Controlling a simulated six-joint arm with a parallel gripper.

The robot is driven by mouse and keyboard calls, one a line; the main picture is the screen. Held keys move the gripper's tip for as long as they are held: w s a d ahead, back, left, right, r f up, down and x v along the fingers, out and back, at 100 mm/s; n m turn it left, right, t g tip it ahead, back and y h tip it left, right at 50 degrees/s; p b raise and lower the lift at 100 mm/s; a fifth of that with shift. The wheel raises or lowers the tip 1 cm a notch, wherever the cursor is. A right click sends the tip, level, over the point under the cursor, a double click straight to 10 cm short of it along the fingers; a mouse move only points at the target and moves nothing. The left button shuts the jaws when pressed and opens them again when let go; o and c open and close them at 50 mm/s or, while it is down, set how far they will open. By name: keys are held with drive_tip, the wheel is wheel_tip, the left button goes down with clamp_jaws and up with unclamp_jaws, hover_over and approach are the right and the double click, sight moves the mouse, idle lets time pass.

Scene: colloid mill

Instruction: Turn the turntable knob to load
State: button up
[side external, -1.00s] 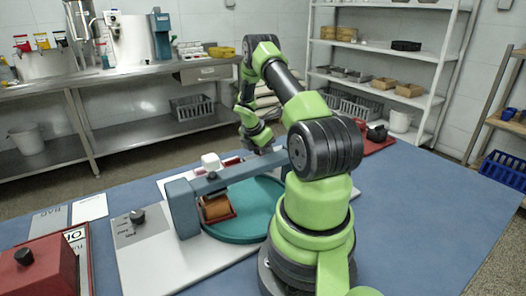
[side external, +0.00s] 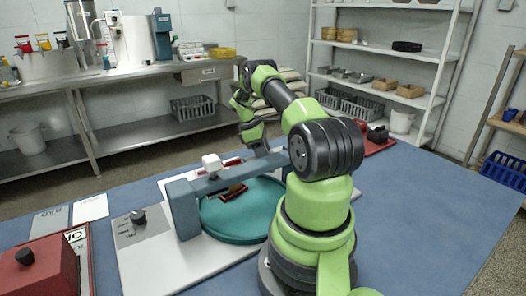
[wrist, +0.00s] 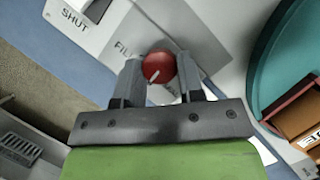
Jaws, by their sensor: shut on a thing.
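A red round knob (wrist: 159,66) with a white pointer line sits between the two fingers of my gripper (wrist: 160,78) in the wrist view. My gripper is shut on it. The pointer line slants toward the lower left of that picture. A label starting "FILL" lies beside the knob and is partly hidden. The teal turntable (side external: 245,215) is under a blue-grey bridge (side external: 225,180) in the side view. It also shows at the right edge of the wrist view (wrist: 262,75). A red tray (side external: 232,192) sits on it. My fingertips are hidden in the side view.
A black knob (side external: 138,216) is on the white panel left of the turntable. A red box with a black knob (side external: 35,265) stands at the front left. A "SHUT" label (wrist: 75,17) shows in the wrist view.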

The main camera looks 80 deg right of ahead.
drive_tip(key=shift+m, duration=0.6)
drive_tip(key=shift+y, duration=0.3)
drive_tip(key=o, duration=0.9)
drive_tip(key=v, duration=1)
